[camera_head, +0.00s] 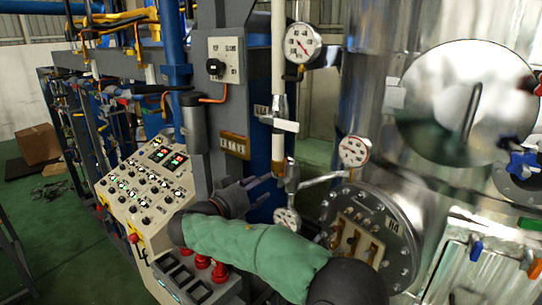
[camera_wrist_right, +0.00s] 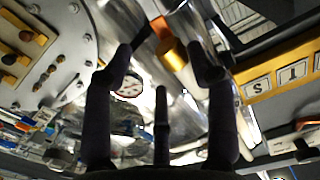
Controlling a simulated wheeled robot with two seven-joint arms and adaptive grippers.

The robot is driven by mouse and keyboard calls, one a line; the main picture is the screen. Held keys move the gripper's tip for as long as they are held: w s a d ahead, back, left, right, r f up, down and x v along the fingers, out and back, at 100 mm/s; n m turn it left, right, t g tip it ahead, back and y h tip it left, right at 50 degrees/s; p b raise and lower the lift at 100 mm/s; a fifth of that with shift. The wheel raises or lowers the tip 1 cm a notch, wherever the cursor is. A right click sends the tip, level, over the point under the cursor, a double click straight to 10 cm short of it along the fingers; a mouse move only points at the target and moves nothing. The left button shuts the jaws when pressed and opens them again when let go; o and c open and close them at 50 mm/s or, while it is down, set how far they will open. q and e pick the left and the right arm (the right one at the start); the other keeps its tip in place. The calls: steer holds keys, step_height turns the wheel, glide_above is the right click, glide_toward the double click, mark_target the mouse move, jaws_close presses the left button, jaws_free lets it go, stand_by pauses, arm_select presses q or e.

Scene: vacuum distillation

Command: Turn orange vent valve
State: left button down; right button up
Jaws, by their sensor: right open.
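In the right wrist view, a small orange piece (camera_wrist_right: 160,27), which looks like the vent valve's handle, shows beyond my fingers beside a gold cylindrical fitting (camera_wrist_right: 174,55). In the head view, the brass-coloured fitting (camera_head: 278,168) sits at the lower end of a pale vertical pipe; the orange piece cannot be made out there. My right gripper (camera_head: 267,188) is open, its fingers pointing toward the pipe just below that fitting. In the wrist view the fingers (camera_wrist_right: 165,65) stand to either side of the fitting, with nothing held. My left gripper is not in view.
A button panel (camera_head: 148,190) stands to the left of my right arm. A round bolted flange (camera_head: 372,235) and a pressure gauge (camera_head: 354,151) lie close on the right, on the shiny tank (camera_head: 385,100). Another gauge (camera_head: 302,43) is above.

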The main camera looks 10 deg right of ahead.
mark_target(283, 167)
steer(key=p+x, duration=0.1)
steer(key=x, duration=0.2)
steer(key=r+p+x, duration=0.1)
steer(key=x, duration=0.2)
steer(key=r+p+x, duration=0.1)
steer(key=p+x, duration=0.1)
steer(key=x, duration=0.1)
steer(key=shift+d, duration=0.3)
steer(key=shift+w+d+f, duration=0.15)
steer(key=shift+w+d, duration=0.25)
steer(key=shift+d, duration=0.05)
steer(key=shift+s, duration=0.1)
jaws_close()
